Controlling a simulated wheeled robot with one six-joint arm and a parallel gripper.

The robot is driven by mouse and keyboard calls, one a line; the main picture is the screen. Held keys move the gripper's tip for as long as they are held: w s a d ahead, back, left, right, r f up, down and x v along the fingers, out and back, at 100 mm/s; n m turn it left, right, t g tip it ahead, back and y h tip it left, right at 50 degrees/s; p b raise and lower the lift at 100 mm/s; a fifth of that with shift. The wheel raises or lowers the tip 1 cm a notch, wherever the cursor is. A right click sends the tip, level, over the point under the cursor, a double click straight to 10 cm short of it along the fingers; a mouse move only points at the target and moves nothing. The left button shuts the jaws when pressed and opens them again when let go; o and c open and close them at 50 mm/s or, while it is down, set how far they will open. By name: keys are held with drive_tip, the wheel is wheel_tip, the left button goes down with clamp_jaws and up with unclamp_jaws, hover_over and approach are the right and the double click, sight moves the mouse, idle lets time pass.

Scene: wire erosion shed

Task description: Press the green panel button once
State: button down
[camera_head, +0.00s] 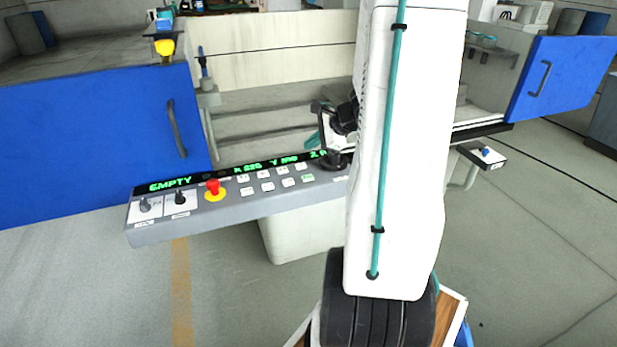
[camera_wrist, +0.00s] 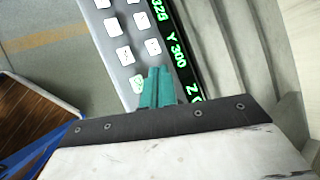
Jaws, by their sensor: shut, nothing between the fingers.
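The grey control panel (camera_head: 235,205) carries rows of small white buttons and a green-lit display (camera_head: 170,185) reading EMPTY. One button with a green tint (camera_head: 308,178) sits at the right end of the lower row, near my arm. In the wrist view, a green-marked button (camera_wrist: 138,84) lies just left of my teal fingers, which partly cover the panel beside it. My gripper (camera_wrist: 157,72) is shut and empty, pointing over the panel between the buttons and the display. Whether the fingertips touch the panel cannot be told.
A wooden-topped blue stand (camera_wrist: 25,125) is at left in the wrist view.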

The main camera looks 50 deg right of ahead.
sight(311, 178)
drive_tip(key=shift+f, duration=4.15)
drive_tip(key=shift+f, duration=0.1)
drive_tip(key=shift+f, duration=0.3)
drive_tip(key=shift+f, duration=0.4)
drive_tip(key=shift+r, duration=0.85)
drive_tip(key=shift+r, duration=2.5)
drive_tip(key=shift+w, duration=0.1)
